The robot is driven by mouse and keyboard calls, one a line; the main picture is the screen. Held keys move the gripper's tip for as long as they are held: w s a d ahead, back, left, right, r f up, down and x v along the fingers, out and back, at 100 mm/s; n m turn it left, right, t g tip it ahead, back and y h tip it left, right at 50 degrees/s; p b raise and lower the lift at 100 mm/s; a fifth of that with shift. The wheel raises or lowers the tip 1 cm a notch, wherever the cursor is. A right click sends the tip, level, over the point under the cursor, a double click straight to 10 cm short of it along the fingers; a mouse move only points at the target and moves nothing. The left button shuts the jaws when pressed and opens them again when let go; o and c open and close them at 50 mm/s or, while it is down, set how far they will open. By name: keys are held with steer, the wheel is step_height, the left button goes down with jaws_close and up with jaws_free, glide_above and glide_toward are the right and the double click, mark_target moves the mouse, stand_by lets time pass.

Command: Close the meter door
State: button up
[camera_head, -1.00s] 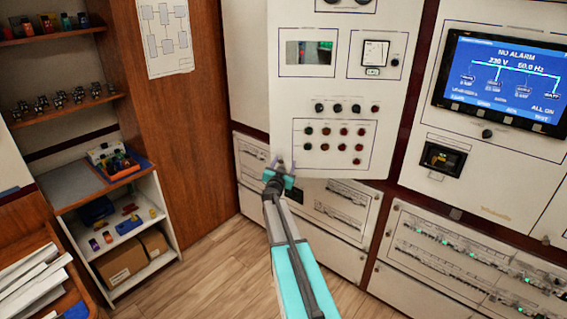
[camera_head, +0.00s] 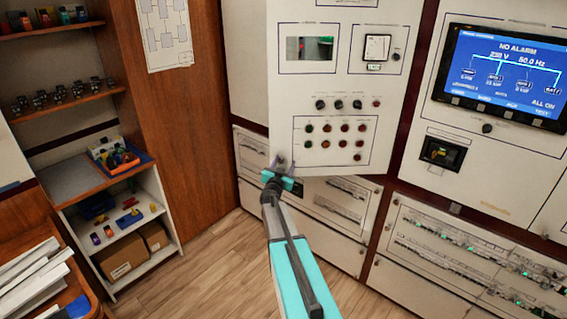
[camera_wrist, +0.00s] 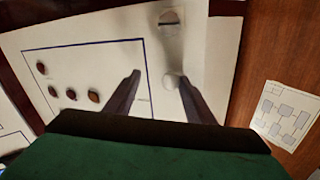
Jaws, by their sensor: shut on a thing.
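The meter door (camera_head: 284,105) is a tall white panel with a window, a dial meter, knobs and several coloured buttons. It stands out in front of the cabinet, with its lower left corner by my gripper (camera_head: 281,170). In the wrist view my gripper (camera_wrist: 158,85) has its two dark fingers either side of the door's pale handle (camera_wrist: 172,50), near the outlined button field. My gripper is shut on this handle. The exact contact is small and partly hidden by the fingers.
To the right is a fixed panel with a lit screen (camera_head: 505,72) and breaker rows (camera_head: 450,255) below. Lower cabinet panels (camera_head: 325,205) are behind the door. Shelves (camera_head: 115,215) and a wooden side wall (camera_head: 180,130) are on the left. The wooden floor (camera_head: 205,270) is open.

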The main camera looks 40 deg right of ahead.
steer(key=v, duration=0.7)
steer(key=shift+s+d, duration=0.15)
steer(key=shift+s, duration=0.2)
stand_by(0.7)
steer(key=shift+s, duration=0.1)
stand_by(0.4)
